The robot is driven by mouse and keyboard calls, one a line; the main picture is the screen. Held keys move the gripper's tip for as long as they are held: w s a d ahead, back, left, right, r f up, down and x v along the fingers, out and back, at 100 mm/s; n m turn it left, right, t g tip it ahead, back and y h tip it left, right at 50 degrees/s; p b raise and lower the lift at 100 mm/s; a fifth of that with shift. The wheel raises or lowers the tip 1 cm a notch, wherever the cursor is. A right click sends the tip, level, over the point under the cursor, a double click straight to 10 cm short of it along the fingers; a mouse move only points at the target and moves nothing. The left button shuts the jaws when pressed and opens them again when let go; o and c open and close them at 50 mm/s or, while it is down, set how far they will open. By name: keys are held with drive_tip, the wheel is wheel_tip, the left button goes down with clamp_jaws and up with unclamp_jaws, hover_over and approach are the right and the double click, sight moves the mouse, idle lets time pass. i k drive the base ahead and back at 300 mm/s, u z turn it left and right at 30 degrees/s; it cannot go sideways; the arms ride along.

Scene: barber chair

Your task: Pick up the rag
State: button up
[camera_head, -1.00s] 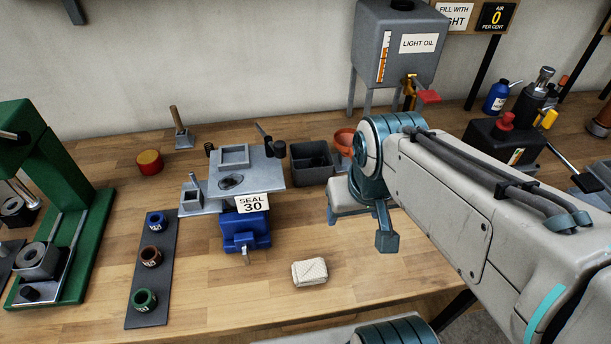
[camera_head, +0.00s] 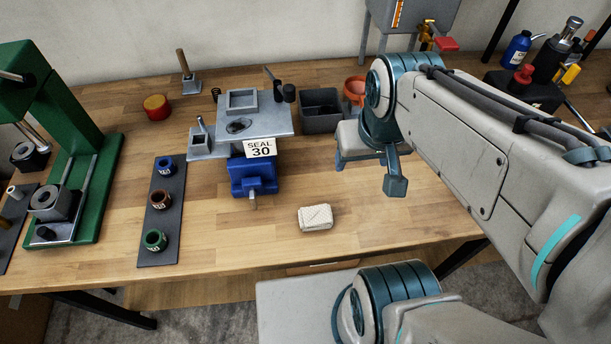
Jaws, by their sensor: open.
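The rag (camera_head: 315,217) is a small, folded, cream-white cloth. It lies flat on the wooden workbench (camera_head: 400,228) near its front edge, with bare wood around it. My gripper (camera_head: 368,172) is above the bench, up and to the right of the rag in the picture. It points down, is open and looks empty, with one teal finger on each side. It is apart from the rag, and its height above the bench is hard to judge. Nothing covers the rag.
A blue vise (camera_head: 252,175) with a "SEAL 30" card stands left of and behind the rag. A dark mat (camera_head: 160,238) with several ring seals lies further left, by a green press (camera_head: 75,120). A grey bin (camera_head: 321,122) and orange bowl stand behind. Bench right of the rag is clear.

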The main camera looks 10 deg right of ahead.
sight(320, 216)
drive_tip(key=k, duration=0.5)
drive_tip(key=z, duration=2.2)
drive_tip(key=k, duration=0.95)
drive_tip(key=u, duration=1.6)
drive_tip(key=i, duration=0.5)
